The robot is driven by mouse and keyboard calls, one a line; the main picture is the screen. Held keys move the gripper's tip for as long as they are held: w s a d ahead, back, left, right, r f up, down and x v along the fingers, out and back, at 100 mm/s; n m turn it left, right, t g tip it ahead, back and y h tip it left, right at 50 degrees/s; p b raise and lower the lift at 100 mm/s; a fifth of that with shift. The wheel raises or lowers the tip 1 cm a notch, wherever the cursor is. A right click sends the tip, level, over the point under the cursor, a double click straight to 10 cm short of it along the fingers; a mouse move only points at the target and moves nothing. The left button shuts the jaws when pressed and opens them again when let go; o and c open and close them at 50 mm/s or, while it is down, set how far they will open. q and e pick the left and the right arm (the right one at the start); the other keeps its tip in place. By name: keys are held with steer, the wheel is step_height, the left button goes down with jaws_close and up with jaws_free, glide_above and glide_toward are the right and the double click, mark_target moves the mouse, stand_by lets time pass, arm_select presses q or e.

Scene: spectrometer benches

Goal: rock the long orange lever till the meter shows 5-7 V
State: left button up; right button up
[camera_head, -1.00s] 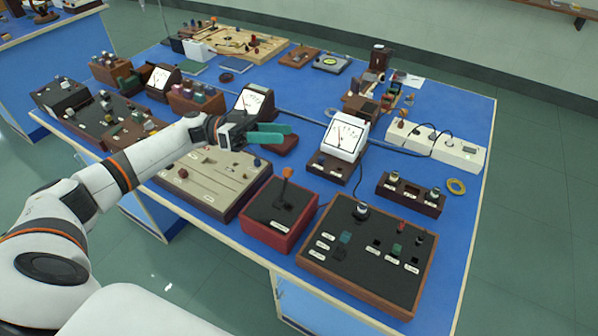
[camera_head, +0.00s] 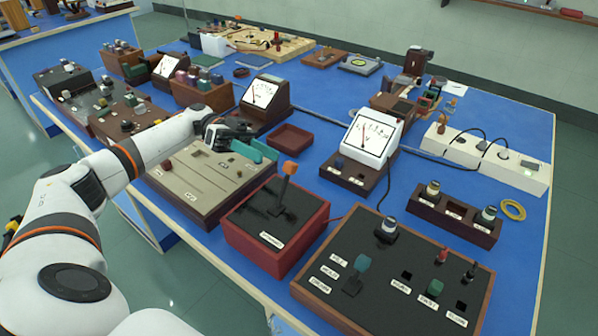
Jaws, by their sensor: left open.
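The long orange-tipped lever (camera_head: 283,187) stands up from a black-topped red box (camera_head: 305,236), leaning slightly right in the picture. A white meter (camera_head: 370,138) on a dark wooden base stands behind and to the right of it. Its needle looks near upright, but the scale is too small to read. My left gripper (camera_head: 260,151), with teal fingers, is open and empty. It is above the right rear part of the beige panel box, behind and to the left of the lever, and apart from it. My right gripper is out of view.
A wooden control box (camera_head: 322,300) with a teal-knobbed lever and plugs stands right of the red box. The beige panel box (camera_head: 200,207) is to its left. A small red-brown tray (camera_head: 290,140) lies behind the gripper. A second meter (camera_head: 263,101) stands farther back.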

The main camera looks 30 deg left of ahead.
mark_target(295, 171)
arm_select(q)
steer(key=d, duration=0.3)
steer(key=d+p, duration=0.1)
steer(key=d, duration=0.5)
steer(key=shift+s, duration=0.35)
steer(key=shift+d, duration=0.4)
steer(key=shift+c, duration=0.2)
jaws_close()
